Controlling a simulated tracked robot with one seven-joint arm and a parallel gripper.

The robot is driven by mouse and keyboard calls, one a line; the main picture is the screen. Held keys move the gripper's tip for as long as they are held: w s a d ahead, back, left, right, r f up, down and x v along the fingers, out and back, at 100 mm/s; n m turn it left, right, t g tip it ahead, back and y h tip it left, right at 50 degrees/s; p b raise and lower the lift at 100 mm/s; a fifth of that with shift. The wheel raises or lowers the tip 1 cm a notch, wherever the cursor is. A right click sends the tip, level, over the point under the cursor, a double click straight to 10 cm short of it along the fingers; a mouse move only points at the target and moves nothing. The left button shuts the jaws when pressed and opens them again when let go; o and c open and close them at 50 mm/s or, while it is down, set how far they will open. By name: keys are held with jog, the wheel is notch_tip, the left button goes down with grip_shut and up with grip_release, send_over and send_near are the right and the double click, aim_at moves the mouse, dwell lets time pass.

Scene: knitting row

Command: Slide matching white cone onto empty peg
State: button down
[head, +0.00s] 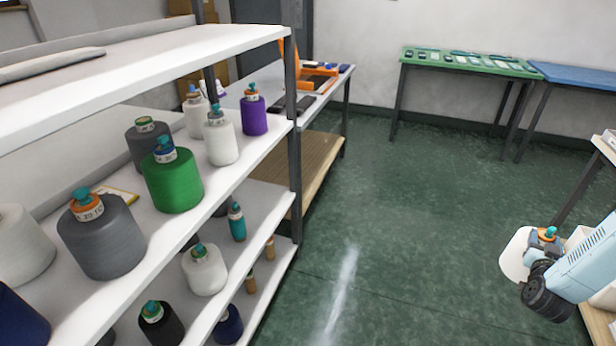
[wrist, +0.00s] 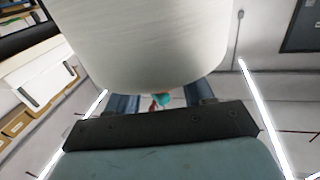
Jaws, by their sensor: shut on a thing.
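A white cone (head: 514,254) with an orange and teal top is at the right of the head view, at my gripper (head: 540,258). In the wrist view the white cone (wrist: 150,45) fills the upper middle, and my gripper (wrist: 160,101) is shut on its teal-tipped end. My fingers are mostly hidden in the head view. Other white cones stand on the shelf: one (head: 221,143) at the back, one (head: 20,246) at the left edge, and one (head: 205,271) on the lower shelf. I cannot make out an empty peg or the markings on the held cone.
The white shelf rack (head: 262,150) fills the left, with green (head: 174,184), grey (head: 104,242) and purple (head: 254,115) cones. A green table (head: 440,68) and a blue table (head: 580,77) stand at the back. A white-topped stand is at the right edge. The green floor between is clear.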

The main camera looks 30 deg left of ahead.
jog(key=w+a+f+n+g+y, duration=0.1)
jog(key=w+a+n+y, duration=0.15)
jog(key=a, duration=1.65)
jog(key=w+a+f+n+y, duration=0.1)
jog(key=w+a+n+y, duration=0.2)
jog(key=a, duration=1.5)
jog(key=s+a+r+n+g+y, duration=0.15)
jog(key=s+a, duration=0.35)
jog(key=a, duration=0.7)
jog(key=s+a+n+g+y, duration=0.1)
jog(key=s+a+y, duration=0.35)
jog(key=a, duration=0.85)
jog(key=s+a+r+n+g+y, duration=0.1)
jog(key=s+a, duration=0.6)
jog(key=a, duration=0.5)
jog(key=w+d+r, duration=0.2)
jog(key=d, duration=0.7)
jog(key=w+d+r, duration=0.3)
jog(key=d, duration=0.7)
jog(key=w+d+r, duration=0.2)
jog(key=d, duration=0.8)
jog(key=shift+w+r, duration=0.15)
jog(key=shift+r, duration=0.1)
jog(key=shift+d, duration=0.15)
